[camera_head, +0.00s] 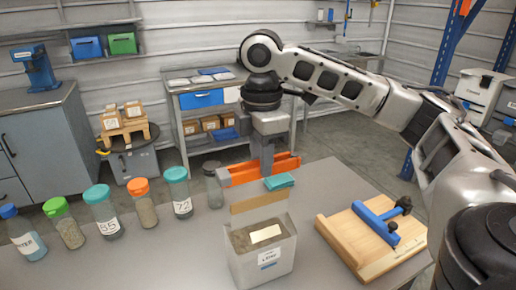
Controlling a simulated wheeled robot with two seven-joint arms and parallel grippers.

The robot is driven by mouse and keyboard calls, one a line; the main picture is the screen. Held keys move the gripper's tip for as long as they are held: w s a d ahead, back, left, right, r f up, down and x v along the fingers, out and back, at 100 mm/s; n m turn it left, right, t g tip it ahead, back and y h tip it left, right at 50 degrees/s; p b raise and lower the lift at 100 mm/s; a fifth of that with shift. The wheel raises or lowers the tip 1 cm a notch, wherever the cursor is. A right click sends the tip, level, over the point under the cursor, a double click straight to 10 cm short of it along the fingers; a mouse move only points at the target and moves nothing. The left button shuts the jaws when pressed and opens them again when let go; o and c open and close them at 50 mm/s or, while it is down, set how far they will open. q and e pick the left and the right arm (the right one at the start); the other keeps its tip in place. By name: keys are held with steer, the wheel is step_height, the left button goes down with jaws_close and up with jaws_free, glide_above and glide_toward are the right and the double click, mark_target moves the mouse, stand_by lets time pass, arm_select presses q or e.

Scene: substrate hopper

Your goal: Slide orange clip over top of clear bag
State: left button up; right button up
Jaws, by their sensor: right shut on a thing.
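My right gripper (267,163) reaches down from above, behind the middle of the table. It is shut on the long orange clip (242,174), which sticks out on both sides of the fingers. A pale, open-topped box-shaped container (247,268) stands below and in front of the clip, with brown material inside and a white label on its front. A brown strip (257,202) rises at its back edge. I cannot tell whether this is the clear bag. The clip appears above and behind it, apart from it. My left gripper is not in view.
A small teal item (280,182) shows just below the clip. Several lidded jars (103,216) line the table's left side. A wooden board (350,240) with a blue clamp-like tool (377,220) lies at right. A small grey-lidded jar (213,188) stands left of the clip.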

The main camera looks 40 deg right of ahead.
glide_above(261, 199)
steer(key=f, duration=0.4)
steer(key=shift+w+d, duration=0.2)
steer(key=shift+d, duration=0.05)
steer(key=shift+f, duration=1.95)
steer(key=shift+d, duration=0.1)
steer(key=o, duration=1.6)
steer(key=shift+r, duration=0.1)
steer(key=shift+r, duration=3.4)
